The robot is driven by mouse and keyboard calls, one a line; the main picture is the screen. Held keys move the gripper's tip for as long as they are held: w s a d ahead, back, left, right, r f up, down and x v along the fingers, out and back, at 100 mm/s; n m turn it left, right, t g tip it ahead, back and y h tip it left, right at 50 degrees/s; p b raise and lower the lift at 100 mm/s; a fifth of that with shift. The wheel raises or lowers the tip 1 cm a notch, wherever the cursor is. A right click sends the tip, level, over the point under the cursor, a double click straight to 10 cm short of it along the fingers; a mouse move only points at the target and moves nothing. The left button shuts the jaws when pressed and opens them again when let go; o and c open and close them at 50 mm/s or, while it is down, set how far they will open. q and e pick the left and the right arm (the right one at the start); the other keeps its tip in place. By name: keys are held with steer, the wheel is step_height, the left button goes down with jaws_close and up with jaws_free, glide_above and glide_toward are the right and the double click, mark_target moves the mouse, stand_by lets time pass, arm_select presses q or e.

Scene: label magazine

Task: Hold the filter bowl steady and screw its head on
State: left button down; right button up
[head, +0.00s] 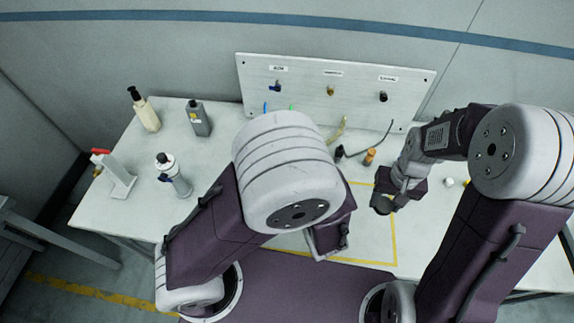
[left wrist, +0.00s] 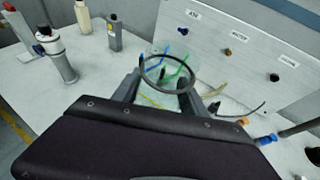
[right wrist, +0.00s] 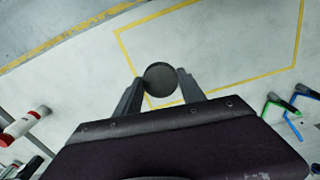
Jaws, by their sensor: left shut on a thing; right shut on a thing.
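The filter bowl (left wrist: 160,74) shows in the left wrist view as a clear, faintly green cup with a dark ring at its rim. My left gripper (left wrist: 164,84) is shut on it, one finger on each side. In the head view my left arm hides the bowl. My right gripper (head: 388,200) is shut on a dark round part, seemingly the filter head (head: 380,206), above the table's yellow-outlined area. In the right wrist view the head (right wrist: 160,78) sits between both fingertips as a dark disc. The head and bowl are apart.
A labelled panel (head: 330,68) with several fittings stands at the back. Several bottles, including a grey one (head: 198,118), and a red-topped white stand (head: 117,178) are at left. An orange-brown fitting (head: 369,157) and a dark hose lie near the panel. The yellow-outlined area looks mostly clear.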

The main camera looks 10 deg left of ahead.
steer(key=w+a+r+n, duration=0.1)
steer(key=w+a+r, duration=0.1)
steer(key=a+r, duration=0.45)
steer(key=w+a+r+n, duration=0.1)
steer(key=w+a+r, duration=0.25)
steer(key=r, duration=0.55)
steer(key=s+a+r+n, duration=0.2)
steer(key=s+a+r, duration=0.1)
steer(key=a, duration=0.5)
steer(key=s+a+r+n, duration=0.3)
steer(key=a+r, duration=0.1)
steer(key=a, duration=0.4)
steer(key=shift+w+f, duration=0.1)
steer(key=shift+w, duration=0.05)
steer(key=shift+f, duration=1.95)
steer(key=shift+f, duration=0.9)
